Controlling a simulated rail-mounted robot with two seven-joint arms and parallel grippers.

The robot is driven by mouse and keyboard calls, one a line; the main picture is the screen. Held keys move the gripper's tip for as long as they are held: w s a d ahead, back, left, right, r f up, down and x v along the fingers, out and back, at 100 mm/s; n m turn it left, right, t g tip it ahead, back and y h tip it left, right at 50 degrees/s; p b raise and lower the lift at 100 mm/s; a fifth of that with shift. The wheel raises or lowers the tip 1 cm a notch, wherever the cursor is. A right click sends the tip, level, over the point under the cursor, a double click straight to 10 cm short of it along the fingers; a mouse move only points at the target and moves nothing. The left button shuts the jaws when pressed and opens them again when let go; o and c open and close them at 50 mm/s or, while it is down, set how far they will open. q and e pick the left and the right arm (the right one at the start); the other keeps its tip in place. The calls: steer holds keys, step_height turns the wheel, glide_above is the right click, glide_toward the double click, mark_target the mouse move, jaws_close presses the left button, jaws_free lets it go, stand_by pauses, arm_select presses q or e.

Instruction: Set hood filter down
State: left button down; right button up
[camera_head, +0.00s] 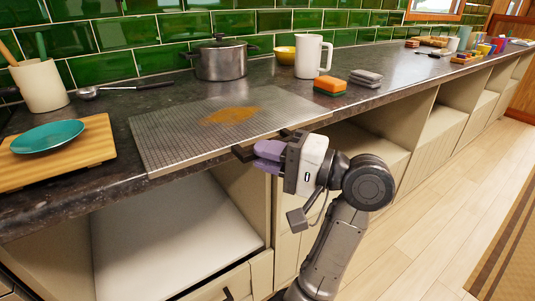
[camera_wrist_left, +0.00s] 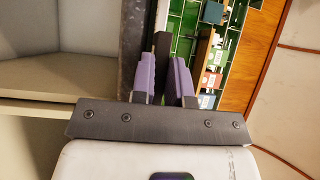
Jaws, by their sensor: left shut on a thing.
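The hood filter (camera_head: 180,135) is a flat grey metal mesh panel with an orange-brown stain near its middle. In the head view it is level over the dark countertop, its near long side along the counter's front edge. I cannot tell whether it rests fully on the counter. My left gripper (camera_head: 266,154) is at the filter's near side, its purple fingers shut on a dark part at that edge. In the left wrist view the left gripper (camera_wrist_left: 165,72) has a dark bar, seen end-on, between its fingers. My right gripper is not in view.
On the counter (camera_head: 90,185), a wooden board (camera_head: 95,140) with a teal plate (camera_head: 48,137) lies left of the filter. A ladle (camera_head: 120,88) and a steel pot (camera_head: 221,60) stand behind. A white pitcher (camera_head: 309,56) and orange sponge (camera_head: 330,86) are to the right. Open shelves lie below.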

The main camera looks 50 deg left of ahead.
arm_select(q)
steer(key=shift+f+b, duration=0.25)
steer(key=shift+b, duration=0.05)
steer(key=c, duration=1)
jaws_free()
steer(key=shift+c, duration=0.2)
steer(key=shift+c, duration=0.3)
steer(key=c, duration=0.3)
steer(key=shift+c, duration=0.2)
steer(key=shift+d, duration=0.1)
